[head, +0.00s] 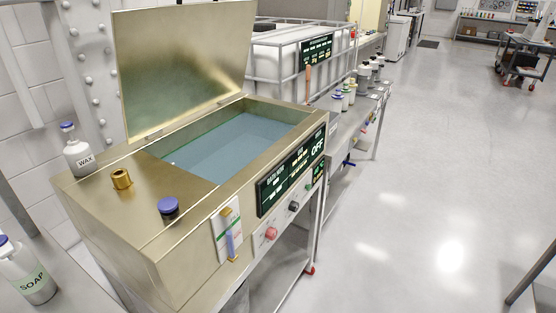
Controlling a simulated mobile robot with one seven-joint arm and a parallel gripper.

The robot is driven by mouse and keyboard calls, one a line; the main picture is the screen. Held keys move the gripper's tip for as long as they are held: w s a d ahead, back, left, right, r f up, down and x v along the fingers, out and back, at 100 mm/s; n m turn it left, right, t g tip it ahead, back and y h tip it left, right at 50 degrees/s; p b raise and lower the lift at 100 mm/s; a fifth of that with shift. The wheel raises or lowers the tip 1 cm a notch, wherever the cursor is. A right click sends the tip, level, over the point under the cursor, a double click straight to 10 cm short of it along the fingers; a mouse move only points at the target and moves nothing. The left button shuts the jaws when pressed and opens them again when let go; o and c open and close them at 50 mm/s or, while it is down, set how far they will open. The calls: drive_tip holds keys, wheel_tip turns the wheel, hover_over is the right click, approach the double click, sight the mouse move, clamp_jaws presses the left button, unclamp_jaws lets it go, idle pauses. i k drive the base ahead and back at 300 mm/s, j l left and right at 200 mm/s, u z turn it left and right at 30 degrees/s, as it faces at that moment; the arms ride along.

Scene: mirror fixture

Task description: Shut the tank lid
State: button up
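The tank (130,227) is a brass-coloured metal box on a stand, left of centre in the head view. Its lid (185,65) is a flat brass-coloured panel, hinged at the back edge and standing open, close to upright and leaning slightly back. The opening below shows blue-grey liquid (235,143). My gripper is not in view, so its place relative to the lid cannot be told.
A wax bottle (78,152) stands at the tank's back left. A brass fitting (121,179) and a blue cap (168,206) sit on the tank top. A soap bottle (27,272) is at lower left. Open floor (430,190) lies to the right.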

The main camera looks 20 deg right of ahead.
sight(174, 61)
drive_tip(key=i+l+z, duration=0.25)
drive_tip(key=i+l, duration=0.3)
drive_tip(key=l, duration=0.15)
drive_tip(key=i+l, duration=0.25)
drive_tip(key=l, duration=0.2)
